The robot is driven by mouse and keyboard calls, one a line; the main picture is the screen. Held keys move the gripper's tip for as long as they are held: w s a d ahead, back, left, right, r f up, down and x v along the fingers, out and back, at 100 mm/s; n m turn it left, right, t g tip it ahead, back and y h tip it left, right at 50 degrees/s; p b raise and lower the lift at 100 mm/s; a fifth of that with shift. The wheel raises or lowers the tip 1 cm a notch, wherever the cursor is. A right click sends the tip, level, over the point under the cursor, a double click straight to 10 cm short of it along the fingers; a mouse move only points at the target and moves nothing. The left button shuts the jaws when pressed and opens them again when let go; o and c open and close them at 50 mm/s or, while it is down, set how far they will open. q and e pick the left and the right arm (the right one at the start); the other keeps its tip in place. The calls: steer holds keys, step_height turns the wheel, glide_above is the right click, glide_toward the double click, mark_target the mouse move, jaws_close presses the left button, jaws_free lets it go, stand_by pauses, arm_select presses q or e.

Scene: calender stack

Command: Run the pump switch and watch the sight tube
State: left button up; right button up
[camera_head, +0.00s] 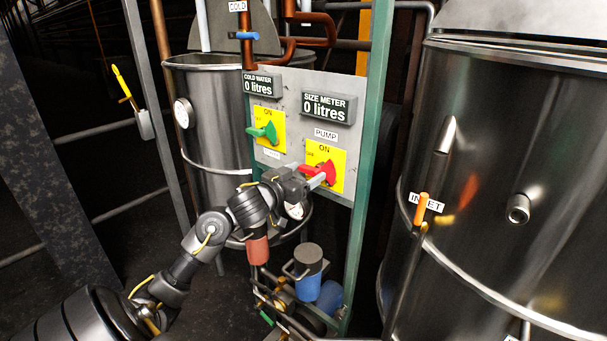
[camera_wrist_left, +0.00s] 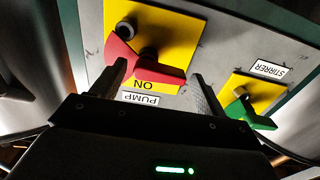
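The pump switch is a red handle (camera_head: 320,171) on a yellow plate, below a PUMP label, on the grey panel (camera_head: 287,88). My left gripper (camera_head: 312,177) is at this handle. In the left wrist view, the red handle (camera_wrist_left: 150,62) lies between the two spread fingers of the left gripper (camera_wrist_left: 158,84). The fingers are close to the handle; I cannot tell if they touch it. I cannot clearly make out a sight tube. My right gripper is not in view.
A green switch (camera_head: 264,131) is beside the pump switch, labelled STIRRER in the wrist view. Displays read COLD WATER 0 litres (camera_head: 262,84) and SIZE METER 0 litres (camera_head: 328,107). A large steel tank (camera_head: 500,150) with an orange inlet lever (camera_head: 421,208) stands right.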

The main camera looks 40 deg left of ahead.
arm_select(q)
steer(key=c, duration=0.8)
steer(key=m, duration=0.4)
steer(key=shift+r, duration=0.3)
steer(key=m, duration=0.2)
steer(key=shift+d+r+m+b, duration=0.15)
steer(key=shift+m+b, duration=0.2)
steer(key=shift+m, duration=0.05)
steer(key=m+b, duration=0.1)
steer(key=m, duration=0.2)
steer(key=d+m+b, duration=0.1)
steer(key=m+b, duration=0.1)
steer(key=m, duration=0.2)
steer(key=m+b, duration=0.2)
steer(key=m, duration=0.2)
steer(key=shift+d+r, duration=0.25)
steer(key=shift+r, duration=0.1)
